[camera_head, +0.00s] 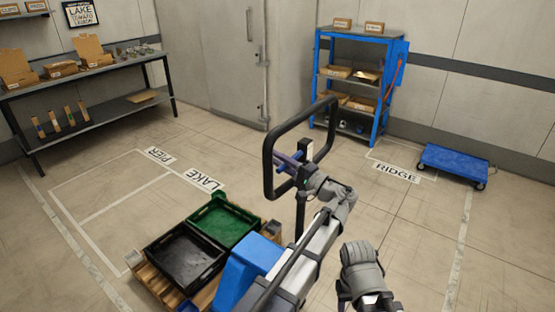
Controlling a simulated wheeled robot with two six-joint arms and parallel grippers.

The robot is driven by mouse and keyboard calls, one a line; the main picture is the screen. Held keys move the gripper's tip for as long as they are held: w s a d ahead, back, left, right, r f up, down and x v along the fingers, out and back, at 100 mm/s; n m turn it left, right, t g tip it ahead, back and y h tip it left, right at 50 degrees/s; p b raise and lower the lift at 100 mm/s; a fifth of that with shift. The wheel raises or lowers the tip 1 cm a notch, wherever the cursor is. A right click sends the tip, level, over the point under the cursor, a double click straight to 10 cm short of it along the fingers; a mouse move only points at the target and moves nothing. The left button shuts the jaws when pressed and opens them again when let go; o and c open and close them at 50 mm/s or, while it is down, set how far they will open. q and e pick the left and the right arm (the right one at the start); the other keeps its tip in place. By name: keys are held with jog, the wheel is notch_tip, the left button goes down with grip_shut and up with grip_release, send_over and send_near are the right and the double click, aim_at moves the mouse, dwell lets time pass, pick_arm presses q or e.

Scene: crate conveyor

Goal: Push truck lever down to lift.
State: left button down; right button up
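The truck's black loop handle (268,155) stands upright in the middle of the view, above the blue truck body (250,255). A short dark blue bar (287,160) shows inside the loop; it may be the lever, but I cannot tell its position clearly. My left gripper (301,176) is at the lower part of the loop, close to this bar. Whether its fingers touch or hold anything is too small to tell. My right gripper (369,300) is low at the bottom edge, apart from the handle, with its fingertips hard to make out.
A green crate (248,215) and a black crate (180,294) sit on a wooden pallet (148,274) at the truck. A blue shelf (379,95), a blue dolly (452,161) and a grey table (88,74) stand farther back.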

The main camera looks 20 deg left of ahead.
pick_arm(q)
notch_tip(320, 180, down, 3)
jog(key=n+g+b, duration=0.1)
jog(key=n+b, duration=0.1)
jog(key=n, duration=0.2)
jog(key=shift+w+d+n, duration=0.1)
jog(key=shift+w+n, duration=0.05)
jog(key=shift+n, duration=0.25)
jog(key=c, duration=0.8)
grip_release()
jog(key=shift+o, duration=0.2)
